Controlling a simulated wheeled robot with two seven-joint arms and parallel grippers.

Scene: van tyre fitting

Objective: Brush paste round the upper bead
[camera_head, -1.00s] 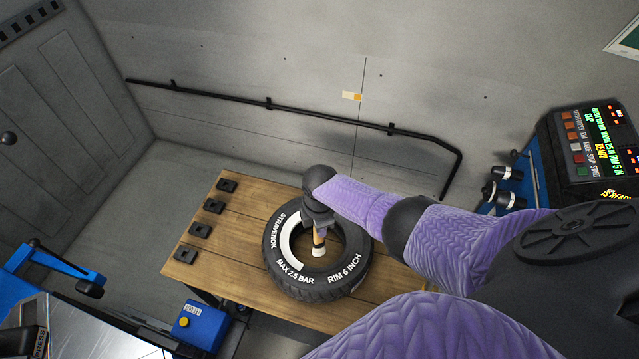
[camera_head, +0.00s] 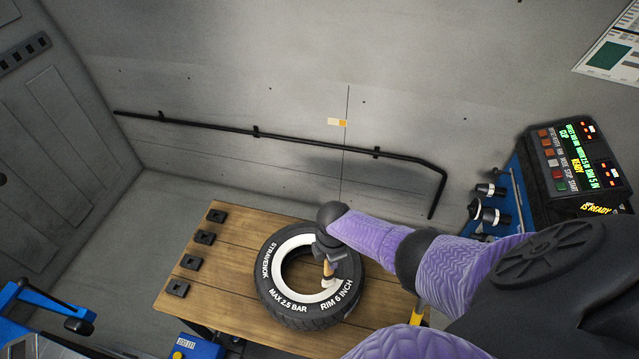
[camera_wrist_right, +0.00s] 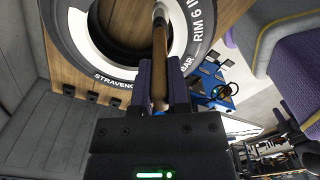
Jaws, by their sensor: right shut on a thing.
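The tyre (camera_head: 283,308) lies flat on the wooden bench, its lettered side up. A white band of paste (camera_head: 283,257) runs along much of the upper bead; the part behind my arm is hidden. My right gripper (camera_head: 327,252) is over the right side of the tyre, shut on the brush (camera_head: 328,270). The brush tip points down at the bead on the near right; I cannot tell whether it touches. In the right wrist view the wooden brush handle (camera_wrist_right: 159,65) stands between the two fingers (camera_wrist_right: 160,95). My left gripper is not in view.
The wooden bench (camera_head: 222,280) has several black blocks (camera_head: 204,237) along its left edge. A blue box (camera_head: 195,346) is at the front. A control console (camera_head: 570,165) stands at the right. A black rail (camera_head: 300,142) runs along the wall.

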